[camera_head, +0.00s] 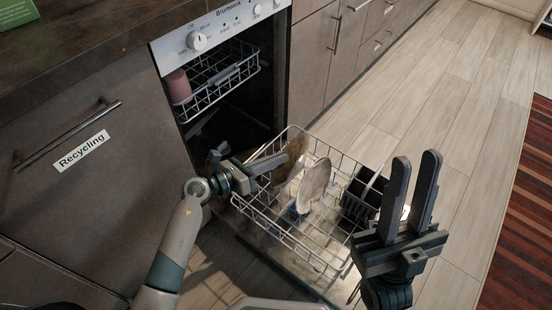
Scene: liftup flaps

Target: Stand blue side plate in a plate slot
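The pulled-out lower dishwasher rack (286,239) holds a pale, greyish round plate (314,184) standing tilted on edge near its middle. A small blue piece (298,212) shows low beside that plate; I cannot tell whether it is the blue side plate or another dish. A brown plate (297,148) stands further back. My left gripper (250,155) is at the rack's left back edge, its fingers spread apart, with nothing visible between them. My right gripper (416,162) is at the rack's right front, fingers pointing up, with an empty gap between them.
A dark cutlery basket (362,190) sits at the rack's right side. The upper rack (217,83) inside the dishwasher holds a pink cup (178,86). A cabinet labelled Recycling (82,150) is at left. Open wooden floor (440,100) and a striped rug (530,210) lie to the right.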

